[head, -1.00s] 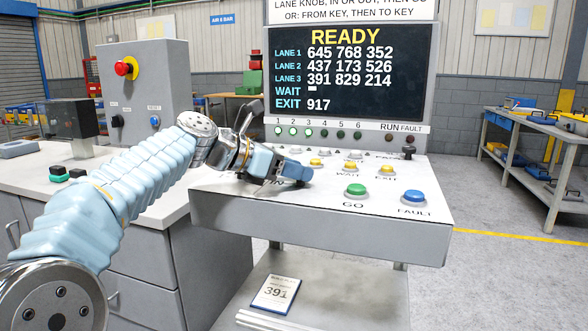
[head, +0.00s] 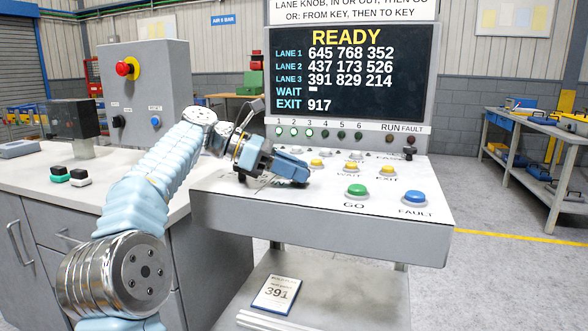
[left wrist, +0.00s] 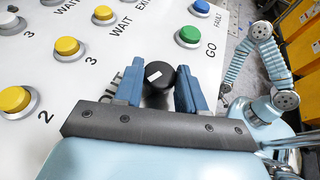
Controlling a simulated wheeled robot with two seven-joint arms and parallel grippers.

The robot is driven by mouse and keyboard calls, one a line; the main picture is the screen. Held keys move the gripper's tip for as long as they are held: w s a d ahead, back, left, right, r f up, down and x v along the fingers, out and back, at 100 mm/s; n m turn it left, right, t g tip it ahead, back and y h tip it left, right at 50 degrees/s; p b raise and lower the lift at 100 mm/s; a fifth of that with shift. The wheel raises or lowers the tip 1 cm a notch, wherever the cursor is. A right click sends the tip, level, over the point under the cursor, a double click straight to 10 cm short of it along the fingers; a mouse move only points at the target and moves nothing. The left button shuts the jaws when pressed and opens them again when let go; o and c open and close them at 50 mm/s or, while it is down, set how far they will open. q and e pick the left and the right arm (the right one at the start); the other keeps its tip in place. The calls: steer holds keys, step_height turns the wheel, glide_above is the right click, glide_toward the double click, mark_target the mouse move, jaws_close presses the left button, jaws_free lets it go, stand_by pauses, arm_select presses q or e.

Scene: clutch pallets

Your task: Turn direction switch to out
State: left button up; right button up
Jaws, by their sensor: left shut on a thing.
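The direction switch is a black round knob (left wrist: 158,74) with a short white mark on its top. It stands on the sloped white panel (head: 240,197). In the left wrist view the mark lies on the knob's left part, toward the printed word OUT (left wrist: 110,92), which is partly covered by my finger. My left gripper (left wrist: 161,80) is shut on this knob, with one blue finger on each side. In the head view the left gripper (head: 293,170) is at the panel's left part and hides the knob. My right gripper does not show.
A green GO button (head: 357,190) and a blue FAULT button (head: 414,198) stand to the right on the panel. Yellow buttons (left wrist: 68,47) are close beside my gripper. The screen (head: 350,75) reads READY. A grey counter (head: 110,195) is at left.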

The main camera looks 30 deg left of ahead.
arm_select(q)
steer(key=shift+r+m+g+h, duration=0.1)
steer(key=shift+m+g+h, duration=0.2)
steer(key=o, duration=1)
